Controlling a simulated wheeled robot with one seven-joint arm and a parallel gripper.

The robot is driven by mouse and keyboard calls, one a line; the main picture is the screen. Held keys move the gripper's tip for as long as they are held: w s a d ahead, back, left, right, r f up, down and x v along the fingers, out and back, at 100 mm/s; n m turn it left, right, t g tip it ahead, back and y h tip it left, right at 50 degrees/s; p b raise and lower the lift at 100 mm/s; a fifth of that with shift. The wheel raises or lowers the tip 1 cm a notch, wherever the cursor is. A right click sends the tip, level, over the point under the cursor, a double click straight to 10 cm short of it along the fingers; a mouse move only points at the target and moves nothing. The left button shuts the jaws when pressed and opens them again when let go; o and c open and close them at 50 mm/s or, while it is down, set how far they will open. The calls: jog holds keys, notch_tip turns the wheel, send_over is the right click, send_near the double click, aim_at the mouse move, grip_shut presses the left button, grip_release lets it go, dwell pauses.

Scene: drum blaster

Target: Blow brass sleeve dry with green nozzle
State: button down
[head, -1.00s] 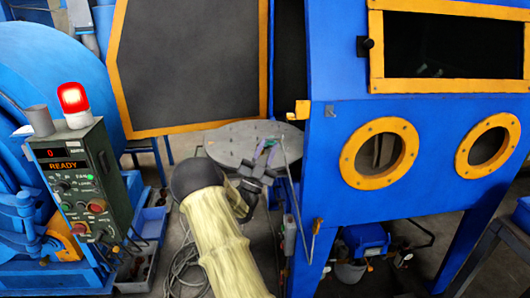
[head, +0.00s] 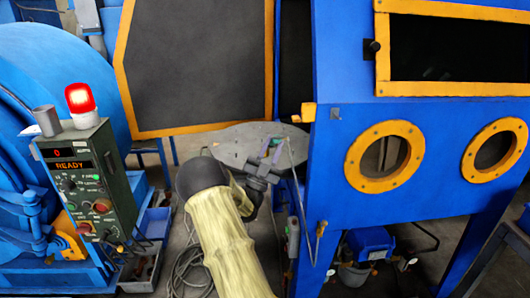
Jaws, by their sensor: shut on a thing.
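My gripper (head: 268,158) is small in the head view, over the grey round table (head: 232,140) in front of the cabinet's open doorway. It is shut on a slim thing with a little green on it, seemingly the green nozzle (head: 278,142). A purplish patch shows beside it. My sleeved forearm and dark wrist hide the near part of the table. I cannot make out the brass sleeve at this size. Whether the nozzle points at anything cannot be told.
The blue cabinet (head: 340,190) with orange-ringed ports stands close on the right. Its open door (head: 195,65) is behind the table. A thin hooked grey line (head: 306,195) hangs at the cabinet's edge. A control box (head: 88,175) reading READY, with a lit red lamp (head: 80,98), stands left.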

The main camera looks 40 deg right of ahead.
jog(key=shift+r+p, duration=0.35)
jog(key=shift+r, duration=2.1)
